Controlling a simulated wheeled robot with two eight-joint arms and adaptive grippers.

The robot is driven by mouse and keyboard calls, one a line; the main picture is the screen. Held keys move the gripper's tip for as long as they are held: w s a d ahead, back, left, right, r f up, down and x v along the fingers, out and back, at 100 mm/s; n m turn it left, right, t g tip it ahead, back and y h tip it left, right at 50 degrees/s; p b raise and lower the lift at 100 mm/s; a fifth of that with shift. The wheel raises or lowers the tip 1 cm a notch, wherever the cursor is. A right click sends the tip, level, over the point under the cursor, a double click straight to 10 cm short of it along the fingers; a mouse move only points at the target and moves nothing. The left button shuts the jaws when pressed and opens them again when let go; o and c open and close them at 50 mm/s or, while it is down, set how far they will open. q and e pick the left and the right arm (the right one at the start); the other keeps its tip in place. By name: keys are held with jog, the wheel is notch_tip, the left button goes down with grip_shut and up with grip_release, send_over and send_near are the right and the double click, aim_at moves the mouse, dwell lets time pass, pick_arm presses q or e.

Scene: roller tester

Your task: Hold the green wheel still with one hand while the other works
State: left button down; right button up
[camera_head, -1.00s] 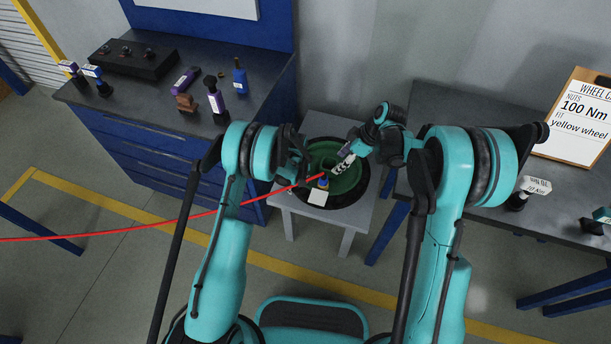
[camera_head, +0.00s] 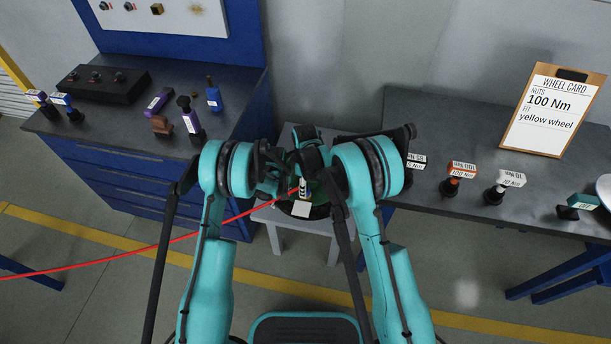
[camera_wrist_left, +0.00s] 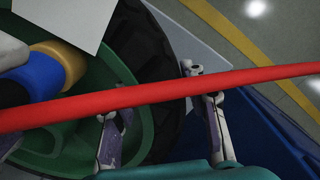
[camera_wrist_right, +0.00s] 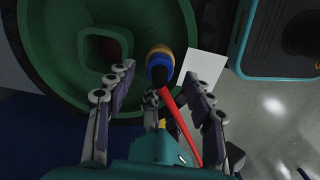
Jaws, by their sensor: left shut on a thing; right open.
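The green wheel (camera_head: 319,190) with its black tyre lies flat on a small grey stand, mostly hidden by my arms in the head view. My left gripper (camera_wrist_left: 155,95) is shut on the wheel's edge, one finger on the green inner side and one outside the black tyre (camera_wrist_left: 168,65). My right gripper (camera_wrist_right: 157,75) is open above the green wheel (camera_wrist_right: 60,62). A blue-and-yellow fitting (camera_wrist_right: 160,64) on a red hose (camera_wrist_right: 178,120) shows between its fingers. I cannot tell whether they touch it. A white tag (camera_wrist_right: 205,68) is beside the fitting.
The red hose (camera_head: 150,253) crosses from the left, passing close to my left gripper. A left bench (camera_head: 100,140) holds a black box and several tools. A right table (camera_head: 440,195) carries labelled tools and a wheel card (camera_head: 552,110) reading 100 Nm, yellow wheel.

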jog(key=shift+f, duration=1.1)
grip_shut()
jog(key=c, duration=0.7)
grip_release()
grip_shut()
jog(key=shift+r, duration=0.6)
